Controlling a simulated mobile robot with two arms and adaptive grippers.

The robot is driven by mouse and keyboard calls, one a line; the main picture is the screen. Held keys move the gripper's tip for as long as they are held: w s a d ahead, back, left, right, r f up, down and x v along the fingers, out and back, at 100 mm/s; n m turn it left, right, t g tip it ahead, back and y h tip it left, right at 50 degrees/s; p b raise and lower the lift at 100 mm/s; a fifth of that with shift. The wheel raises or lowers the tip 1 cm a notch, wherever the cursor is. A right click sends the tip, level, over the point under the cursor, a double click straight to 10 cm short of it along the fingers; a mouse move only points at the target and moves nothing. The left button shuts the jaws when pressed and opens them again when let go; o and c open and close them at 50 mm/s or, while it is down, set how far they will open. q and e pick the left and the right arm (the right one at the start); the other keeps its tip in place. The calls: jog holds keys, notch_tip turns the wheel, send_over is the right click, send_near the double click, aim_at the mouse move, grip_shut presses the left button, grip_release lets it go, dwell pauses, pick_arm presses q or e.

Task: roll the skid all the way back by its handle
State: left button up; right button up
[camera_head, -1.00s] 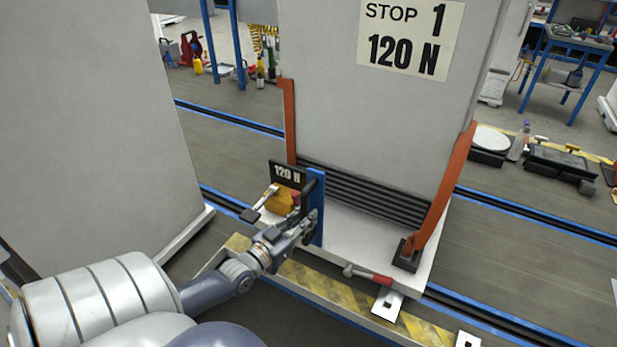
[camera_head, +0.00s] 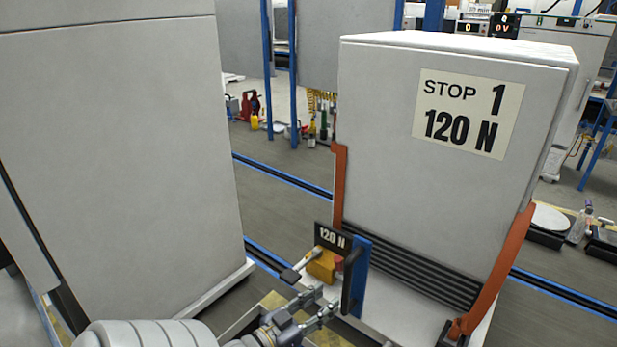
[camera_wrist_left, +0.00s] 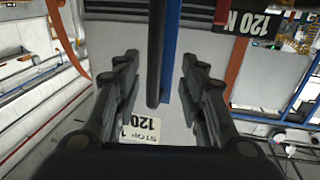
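The skid is the low white base (camera_head: 385,319) carrying a tall white cabinet (camera_head: 440,130) labelled "STOP 1 120 N". A blue post (camera_head: 361,275) stands at its front left with a black upright bar handle (camera_head: 349,281) beside it. In the left wrist view the handle (camera_wrist_left: 155,55) runs between the finger pads, with gaps on both sides. My left gripper (camera_head: 325,303) is open, just left of and near the handle in the head view; it also shows in the left wrist view (camera_wrist_left: 160,88). My right gripper is not in view.
A large grey-white cabinet (camera_head: 120,150) stands close on the left. A "120 N" sign (camera_head: 332,236) and a yellow block (camera_head: 322,266) with a lever sit beside the post. Orange straps (camera_head: 495,270) flank the skid's cabinet. Blue-edged floor rails (camera_head: 290,177) run behind.

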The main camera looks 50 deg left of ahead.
pick_arm(q)
jog(key=shift+s, duration=2.15)
